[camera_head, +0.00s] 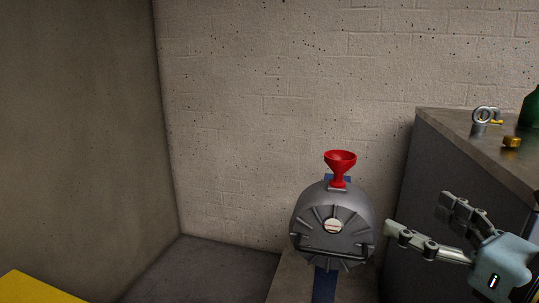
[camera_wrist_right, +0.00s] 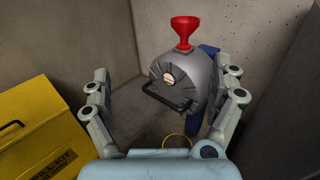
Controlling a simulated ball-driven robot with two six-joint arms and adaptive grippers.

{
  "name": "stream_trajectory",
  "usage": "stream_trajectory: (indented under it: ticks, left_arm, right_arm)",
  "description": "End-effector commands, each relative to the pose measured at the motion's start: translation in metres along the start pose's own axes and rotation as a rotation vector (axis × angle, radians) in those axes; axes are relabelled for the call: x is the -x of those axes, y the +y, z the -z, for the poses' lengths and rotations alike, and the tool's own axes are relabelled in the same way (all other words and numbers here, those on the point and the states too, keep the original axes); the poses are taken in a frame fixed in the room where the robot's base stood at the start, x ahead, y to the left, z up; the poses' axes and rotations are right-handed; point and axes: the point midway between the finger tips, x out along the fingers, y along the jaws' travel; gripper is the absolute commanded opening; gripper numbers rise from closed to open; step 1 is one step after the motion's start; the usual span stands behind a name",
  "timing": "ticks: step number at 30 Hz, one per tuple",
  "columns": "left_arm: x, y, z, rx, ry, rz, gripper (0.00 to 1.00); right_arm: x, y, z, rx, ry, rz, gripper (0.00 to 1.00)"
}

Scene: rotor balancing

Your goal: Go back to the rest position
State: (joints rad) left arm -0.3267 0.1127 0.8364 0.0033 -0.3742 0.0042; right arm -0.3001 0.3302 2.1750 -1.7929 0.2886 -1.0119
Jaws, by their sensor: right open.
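My right gripper (camera_head: 415,215) is open and empty at the lower right of the head view. Its two fingers stand wide apart in the wrist view (camera_wrist_right: 170,95). In front of it is a grey rounded machine housing (camera_head: 333,243) with a ribbed round face and a dark handle bar; it also shows between the fingers in the wrist view (camera_wrist_right: 197,84). A red funnel (camera_head: 340,163) stands upright on top of the housing, and shows in the wrist view too (camera_wrist_right: 185,28). The gripper appears apart from both. My left gripper is not in view.
A grey cabinet (camera_head: 450,160) at the right bears a metal ring fitting (camera_head: 480,125), a brass piece (camera_head: 512,142) and a green bottle (camera_head: 531,108). A yellow box (camera_wrist_right: 42,130) stands at the left. Concrete and block walls close the corner; the floor between is clear.

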Motion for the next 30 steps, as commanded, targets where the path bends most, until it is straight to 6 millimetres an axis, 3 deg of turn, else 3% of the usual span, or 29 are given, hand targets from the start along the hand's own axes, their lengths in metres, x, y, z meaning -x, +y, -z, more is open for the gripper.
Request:
stream_trajectory:
  ticks: [8, 14, 17, 20, 23, 27, 30]
  left_arm:
    - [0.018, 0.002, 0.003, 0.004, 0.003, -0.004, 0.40]
    - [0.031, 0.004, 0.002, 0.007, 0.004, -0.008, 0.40]
    - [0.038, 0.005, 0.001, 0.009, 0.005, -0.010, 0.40]
    - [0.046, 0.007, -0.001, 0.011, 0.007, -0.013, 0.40]
    - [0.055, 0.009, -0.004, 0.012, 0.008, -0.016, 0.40]
    - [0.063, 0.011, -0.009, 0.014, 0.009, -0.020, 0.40]
    - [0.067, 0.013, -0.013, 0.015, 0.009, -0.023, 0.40]
  right_arm:
    - [0.003, -0.020, 0.051, -0.214, 0.084, 0.076, 0.94]
    - [0.020, -0.040, 0.118, -0.546, 0.153, 0.203, 0.94]
    - [0.037, -0.048, 0.162, -0.765, 0.185, 0.306, 0.94]
    - [0.067, -0.053, 0.217, -1.039, 0.213, 0.459, 0.94]
    - [0.114, -0.050, 0.283, -1.359, 0.224, 0.679, 0.94]
    - [0.197, -0.027, 0.366, -1.756, 0.184, 1.048, 0.94]
    - [0.263, 0.001, 0.412, -1.985, 0.109, 1.341, 0.94]
